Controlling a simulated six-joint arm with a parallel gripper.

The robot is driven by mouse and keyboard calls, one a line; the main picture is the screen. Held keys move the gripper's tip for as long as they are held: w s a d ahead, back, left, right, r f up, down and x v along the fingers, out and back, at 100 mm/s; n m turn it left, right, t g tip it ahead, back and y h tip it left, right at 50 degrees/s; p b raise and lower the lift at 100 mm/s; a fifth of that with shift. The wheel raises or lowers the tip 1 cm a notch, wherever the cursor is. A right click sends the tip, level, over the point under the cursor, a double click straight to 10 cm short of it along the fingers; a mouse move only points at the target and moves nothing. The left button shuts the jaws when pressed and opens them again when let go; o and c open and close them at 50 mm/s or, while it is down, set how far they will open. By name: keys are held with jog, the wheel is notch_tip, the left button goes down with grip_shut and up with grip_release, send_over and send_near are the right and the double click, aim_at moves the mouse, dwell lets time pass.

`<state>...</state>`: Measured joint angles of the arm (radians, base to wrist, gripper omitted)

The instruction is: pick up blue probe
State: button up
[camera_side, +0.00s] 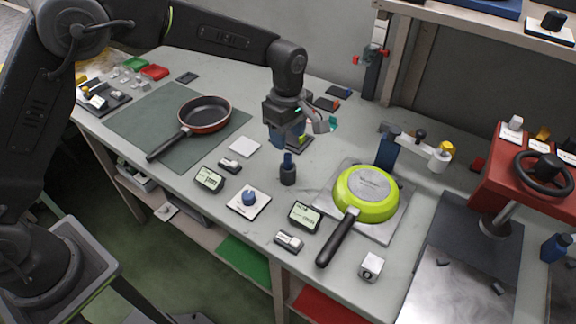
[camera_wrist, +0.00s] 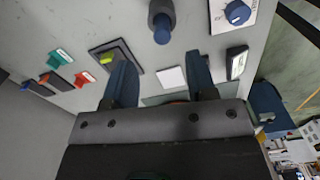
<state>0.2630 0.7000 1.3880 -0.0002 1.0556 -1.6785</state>
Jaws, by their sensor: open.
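The blue probe (camera_side: 288,160) stands upright in a small dark round holder (camera_side: 288,177) on the grey bench, near the middle of the side view. In the wrist view the blue probe (camera_wrist: 162,32) is at the top centre, beyond my fingertips. My gripper (camera_side: 287,140) hangs above the bench, just behind the probe in the side view. Its two blue fingers (camera_wrist: 158,62) are apart, with nothing held between them. The gripper does not touch the probe.
A blue knob on a white plate (camera_side: 262,207), small displays (camera_side: 304,215) and a white square (camera_side: 245,147) lie nearby. A lime pan (camera_side: 365,195) is to the right, and a dark pan (camera_side: 205,112) is on a green mat (camera_side: 140,118). A blue bottle (camera_side: 388,148) stands behind the lime pan.

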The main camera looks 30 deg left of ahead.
aim_at(288, 154)
jog(key=f, duration=0.7)
jog(key=shift+s+d+f, duration=0.1)
jog(key=shift+s, duration=0.1)
grip_shut()
dwell(0.5)
